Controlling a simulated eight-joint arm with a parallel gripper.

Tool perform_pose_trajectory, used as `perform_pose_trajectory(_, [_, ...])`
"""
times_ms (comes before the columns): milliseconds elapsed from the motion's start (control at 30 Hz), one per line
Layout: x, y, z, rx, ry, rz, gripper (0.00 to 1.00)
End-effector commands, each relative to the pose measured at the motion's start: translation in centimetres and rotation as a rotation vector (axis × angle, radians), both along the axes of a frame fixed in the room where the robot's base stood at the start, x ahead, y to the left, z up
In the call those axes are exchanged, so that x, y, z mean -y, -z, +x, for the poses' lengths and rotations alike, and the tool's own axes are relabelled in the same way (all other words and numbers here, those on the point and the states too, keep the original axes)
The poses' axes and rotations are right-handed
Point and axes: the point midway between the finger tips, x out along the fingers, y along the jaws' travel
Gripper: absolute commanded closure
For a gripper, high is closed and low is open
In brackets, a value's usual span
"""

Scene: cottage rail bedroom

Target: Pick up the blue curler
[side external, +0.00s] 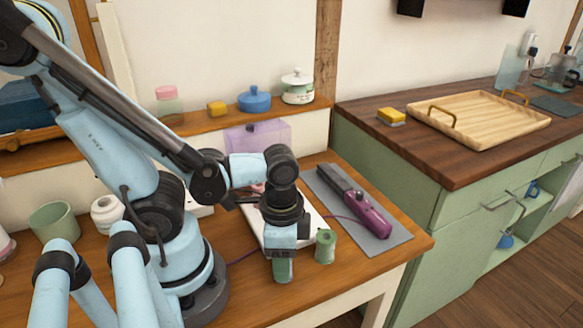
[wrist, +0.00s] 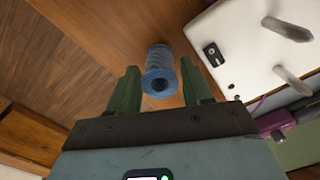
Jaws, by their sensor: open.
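The blue curler (wrist: 160,68) is a ribbed, hollow cylinder on the brown wooden table, in the middle of the wrist view. My gripper (wrist: 159,72) is open, with one green finger on each side of the curler. The curler is in line with the gap between the fingers. I cannot tell how far down around it they reach, and nothing is gripped. In the side view, my gripper (side external: 283,272) points down at the table near its front edge. There the blue curler is hidden by the gripper.
A white panel (side external: 310,222) lies behind, with a purple hair straightener (side external: 357,208) on a grey mat (side external: 395,236) to the right. A pale purple box (side external: 257,137) stands at the back. The table's front edge is close.

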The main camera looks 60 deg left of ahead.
Motion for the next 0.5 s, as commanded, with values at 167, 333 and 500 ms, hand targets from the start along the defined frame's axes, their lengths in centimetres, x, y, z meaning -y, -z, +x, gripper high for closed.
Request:
perform_pose_trajectory(167, [0.0, 1.0, 0.1, 0.001, 0.000, 0.000, 0.51])
perform_pose_trajectory(333, [0.0, 1.5, 0.0, 0.001, 0.000, 0.000, 0.51])
perform_pose_trajectory(500, [0.0, 1.7, 0.0, 0.001, 0.000, 0.000, 0.51])
